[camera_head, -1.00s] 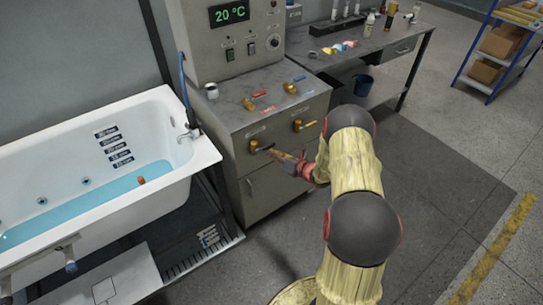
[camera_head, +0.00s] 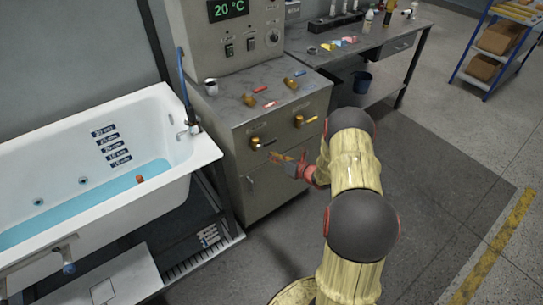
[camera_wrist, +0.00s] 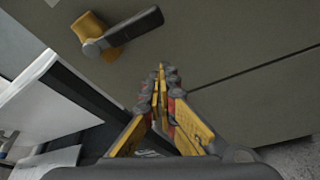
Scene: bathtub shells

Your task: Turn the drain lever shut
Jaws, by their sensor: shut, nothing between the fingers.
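Two valve levers sit on the grey cabinet front. The left lever (camera_head: 258,143) has a brass body and a dark handle pointing right. In the wrist view, this brass-and-dark lever (camera_wrist: 120,30) is at the upper left, its handle pointing right and slightly up. The right lever (camera_head: 305,121) is brass-yellow. I cannot read their small labels, so which one is the drain lever is not clear from print. My gripper (camera_head: 275,157) is shut and empty, just below the left lever and apart from it. Its closed fingertips (camera_wrist: 161,72) show below the handle in the wrist view.
The white bathtub (camera_head: 205,150) with blue water stands left of the cabinet (camera_head: 262,190). Two more brass valves and a small cup (camera_head: 211,87) are on the cabinet top. A workbench (camera_head: 375,48) stands behind at right. The floor right of my arm is open.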

